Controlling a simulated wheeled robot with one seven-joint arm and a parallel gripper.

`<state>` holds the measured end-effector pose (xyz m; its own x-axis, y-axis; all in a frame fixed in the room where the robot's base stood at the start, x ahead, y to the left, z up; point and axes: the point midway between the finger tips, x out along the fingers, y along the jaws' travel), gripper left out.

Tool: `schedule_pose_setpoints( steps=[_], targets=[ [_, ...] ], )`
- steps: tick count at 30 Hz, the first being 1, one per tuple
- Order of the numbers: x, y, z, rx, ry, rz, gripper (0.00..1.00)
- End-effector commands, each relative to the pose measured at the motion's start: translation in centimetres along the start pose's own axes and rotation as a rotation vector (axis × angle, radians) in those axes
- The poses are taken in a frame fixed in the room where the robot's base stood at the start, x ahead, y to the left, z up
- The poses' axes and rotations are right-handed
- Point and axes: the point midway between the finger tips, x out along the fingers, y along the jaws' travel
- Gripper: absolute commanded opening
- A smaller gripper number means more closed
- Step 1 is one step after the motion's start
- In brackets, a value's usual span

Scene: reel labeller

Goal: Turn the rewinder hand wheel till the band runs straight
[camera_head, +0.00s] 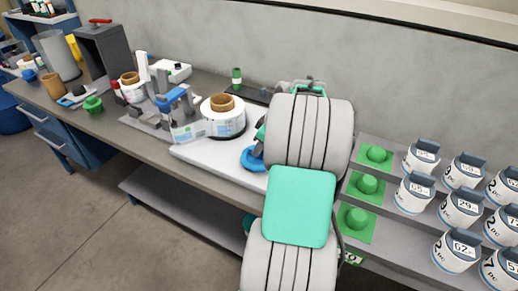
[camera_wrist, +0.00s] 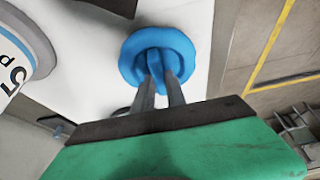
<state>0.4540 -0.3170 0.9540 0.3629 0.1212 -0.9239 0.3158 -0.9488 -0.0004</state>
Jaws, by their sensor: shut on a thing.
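The blue hand wheel (camera_head: 249,160) sits at the front right side of the white machine base (camera_head: 205,160) in the head view. In the wrist view the round blue wheel (camera_wrist: 129,62) fills the top middle. My gripper (camera_wrist: 160,82) has its two dark fingers closed on the wheel's raised centre bar. In the head view my arm hides much of the gripper. The rewinder reel (camera_head: 223,125) is a white roll with a brown core, standing on the base. The label band (camera_head: 188,132) runs from the blue-topped labeller (camera_head: 177,100) to the reel. I cannot tell whether it runs straight.
At the right, a shelf holds several white tubs (camera_head: 415,195) and green holders (camera_head: 358,219). Floor is open in front.

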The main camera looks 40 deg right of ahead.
Motion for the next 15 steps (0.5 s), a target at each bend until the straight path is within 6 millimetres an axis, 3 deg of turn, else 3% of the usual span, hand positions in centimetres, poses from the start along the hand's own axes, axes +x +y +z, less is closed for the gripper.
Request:
schedule_pose_setpoints(
  steps=[15],
  targets=[
    [0.19, -0.16, -0.01, 0.301, 0.002, 0.128, 0.00]
  ],
)
